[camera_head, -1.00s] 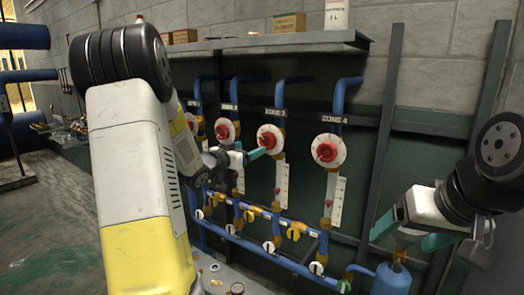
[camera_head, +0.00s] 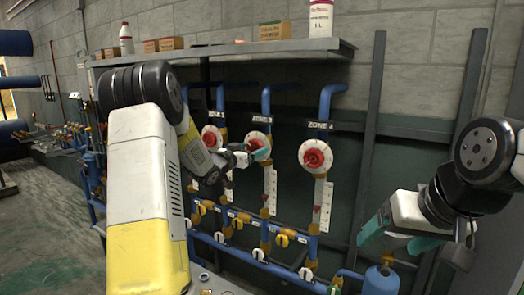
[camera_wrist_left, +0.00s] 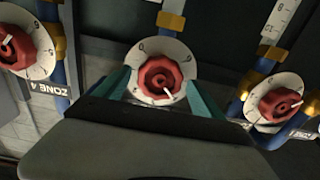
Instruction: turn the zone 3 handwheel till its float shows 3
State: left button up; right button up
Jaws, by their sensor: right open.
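The zone 3 handwheel (camera_head: 258,145) is a red knob on a white dial. It also shows in the left wrist view (camera_wrist_left: 160,75), its white mark pointing to the lower right. My left gripper (camera_head: 255,153) is at this dial. In the left wrist view its teal fingers stand either side of the red knob, open, with gaps between them and the knob. The zone 3 gauge (camera_head: 271,185) is a white strip below the dial; its red float is low, and its reading is too small to tell. My right gripper (camera_head: 392,238) is open and empty at the right.
The zone 4 handwheel (camera_head: 314,157) is right of zone 3, and another red handwheel (camera_head: 212,138) is left. Blue pipes with yellow valves (camera_head: 282,240) run below. A shelf (camera_head: 230,50) with boxes and bottles is above. A blue cylinder (camera_head: 381,281) stands under my right gripper.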

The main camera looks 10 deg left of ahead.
pick_arm(q)
jog(key=shift+s+a, duration=0.1)
jog(key=c, duration=1.3)
jog(key=shift+m, duration=0.7)
jog(key=shift+m, duration=0.6)
jog(key=shift+m, duration=0.7)
jog(key=o, duration=1.4)
jog(key=shift+m, duration=0.3)
jog(key=shift+o, duration=0.2)
